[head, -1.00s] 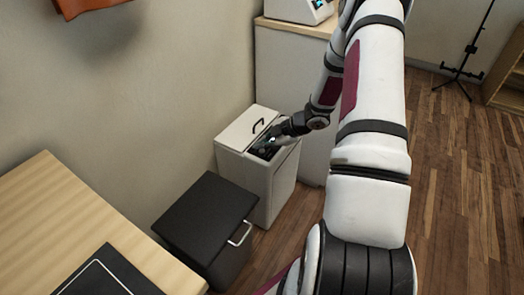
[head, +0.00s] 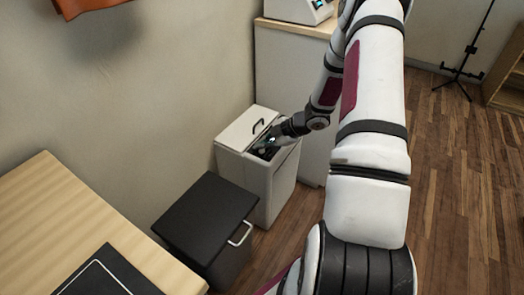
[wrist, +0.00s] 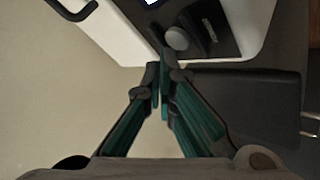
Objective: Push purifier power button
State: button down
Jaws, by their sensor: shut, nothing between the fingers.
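The purifier (head: 262,188) is a white box with a black handle on its lid and a dark control panel on top. In the wrist view its white top (wrist: 120,32) and dark panel (wrist: 235,35) fill the upper part. A round grey button (wrist: 177,38) stands on the panel, beside a dark raised part. My gripper (wrist: 163,72) is shut and empty, its fingertips just below the button in the picture. I cannot tell whether they touch it. In the head view my gripper (head: 268,144) is over the panel and partly hides it.
A black bin (head: 206,222) with a metal handle stands right in front of the purifier. A wooden table (head: 75,215) is at the left. A white cabinet (head: 290,95) with a wooden top is behind the purifier. Wood floor (head: 450,190) is open at the right.

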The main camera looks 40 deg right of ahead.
aim_at(261, 152)
jog(key=shift+f, duration=0.5)
dwell(0.3)
jog(key=shift+r+p, duration=0.55)
jog(key=shift+r, duration=0.15)
notch_tip(261, 152, up, 6)
jog(key=p, duration=0.5)
jog(key=shift+p, duration=0.3)
dwell(0.3)
